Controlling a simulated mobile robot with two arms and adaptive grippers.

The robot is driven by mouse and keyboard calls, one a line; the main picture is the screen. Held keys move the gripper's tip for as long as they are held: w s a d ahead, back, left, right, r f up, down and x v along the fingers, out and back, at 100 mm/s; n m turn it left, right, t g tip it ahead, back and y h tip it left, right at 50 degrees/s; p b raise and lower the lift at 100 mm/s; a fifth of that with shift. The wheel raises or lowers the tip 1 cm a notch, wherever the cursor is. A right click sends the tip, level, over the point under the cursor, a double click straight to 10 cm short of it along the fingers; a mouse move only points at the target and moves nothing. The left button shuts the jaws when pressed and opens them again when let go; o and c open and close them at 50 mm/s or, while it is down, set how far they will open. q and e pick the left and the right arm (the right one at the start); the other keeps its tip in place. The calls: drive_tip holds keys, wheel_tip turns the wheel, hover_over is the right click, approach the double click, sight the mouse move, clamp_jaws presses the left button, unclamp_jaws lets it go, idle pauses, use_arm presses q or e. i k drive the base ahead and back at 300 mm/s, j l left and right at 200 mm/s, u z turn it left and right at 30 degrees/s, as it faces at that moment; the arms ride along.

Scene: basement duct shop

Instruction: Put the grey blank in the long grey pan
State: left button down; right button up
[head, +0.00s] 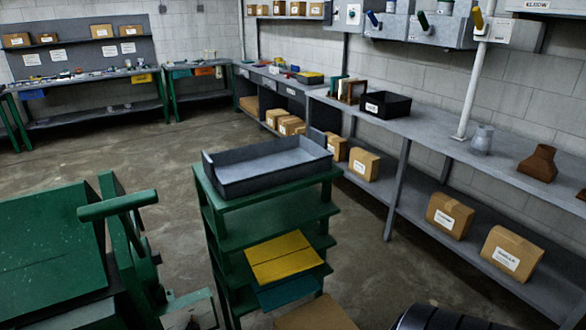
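A long dark grey pan (232,187) sits on the top of a green shelf rack (213,210) in the middle of the head view. It is open at the top, with a raised back panel at its far right end. Its floor looks lighter grey, and I cannot make out a separate blank in it. I cannot pick out the grey blank anywhere in this view. Neither of my grippers shows in the head view.
Yellow (283,257) and teal sheets (288,291) stick out from lower shelves. A green machine (50,250) stands at left. A long grey bench (450,147) with a black bin (387,104) runs along the right wall. Floor between rack and far benches is clear.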

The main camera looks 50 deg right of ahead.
sight(269, 170)
drive_tip(key=k+l+u, duration=0.35)
drive_tip(key=k+l, duration=0.35)
drive_tip(key=l, duration=0.4)
drive_tip(key=k+l+u, duration=0.35)
drive_tip(key=k+l, duration=0.45)
drive_tip(key=l+u, duration=0.15)
drive_tip(key=l, duration=0.4)
drive_tip(key=l+u, duration=0.15)
drive_tip(key=l, duration=0.35)
drive_tip(key=k+l+u, duration=0.15)
drive_tip(key=l, duration=0.4)
drive_tip(key=k+l+u, duration=0.15)
drive_tip(key=l, duration=0.35)
drive_tip(key=l+u, duration=0.15)
drive_tip(key=l, duration=0.4)
drive_tip(key=l+u, duration=0.45)
drive_tip(key=l, duration=2.3)
